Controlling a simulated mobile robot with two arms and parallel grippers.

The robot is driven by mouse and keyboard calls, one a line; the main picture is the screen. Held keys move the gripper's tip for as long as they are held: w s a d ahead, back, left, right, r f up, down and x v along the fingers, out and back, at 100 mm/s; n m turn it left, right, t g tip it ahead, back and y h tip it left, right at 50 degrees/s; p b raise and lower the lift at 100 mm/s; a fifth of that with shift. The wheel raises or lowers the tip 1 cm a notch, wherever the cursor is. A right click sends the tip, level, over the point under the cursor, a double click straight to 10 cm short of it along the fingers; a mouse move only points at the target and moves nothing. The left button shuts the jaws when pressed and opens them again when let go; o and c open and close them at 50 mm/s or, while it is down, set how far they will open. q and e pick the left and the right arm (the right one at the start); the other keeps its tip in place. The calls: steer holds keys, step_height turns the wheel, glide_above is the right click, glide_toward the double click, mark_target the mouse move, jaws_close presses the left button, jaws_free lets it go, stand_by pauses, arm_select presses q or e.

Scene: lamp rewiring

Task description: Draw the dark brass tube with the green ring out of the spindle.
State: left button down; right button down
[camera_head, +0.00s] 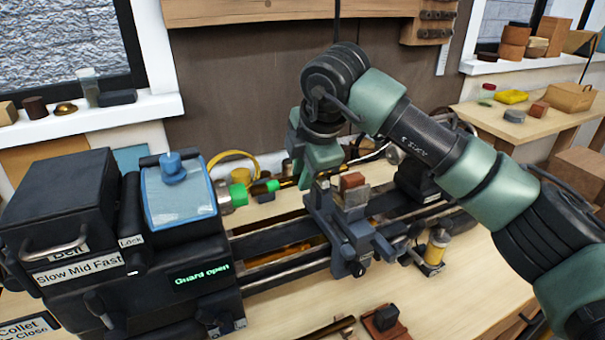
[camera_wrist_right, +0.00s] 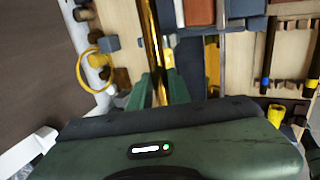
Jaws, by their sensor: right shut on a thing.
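The dark brass tube (camera_head: 290,183) lies along the lathe axis, with bright green bands (camera_head: 238,194) towards its left end, close to the spindle nose (camera_head: 222,197). I cannot tell how far the tube sits inside the spindle. My right gripper (camera_head: 312,178) comes down from above and is shut on the tube, right of the green bands. In the right wrist view the tube (camera_wrist_right: 155,45) runs between the two green fingers (camera_wrist_right: 162,90). The fingers hide part of the tube in the head view. My left gripper is not in view.
The headstock (camera_head: 180,250) on the left shows "Guard open". The tool post with a reddish block (camera_head: 353,181) stands just below and right of my gripper. The tailstock (camera_head: 415,178) is further right.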

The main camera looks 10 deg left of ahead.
steer(key=shift+r+p, duration=1.55)
steer(key=shift+r, duration=2.1)
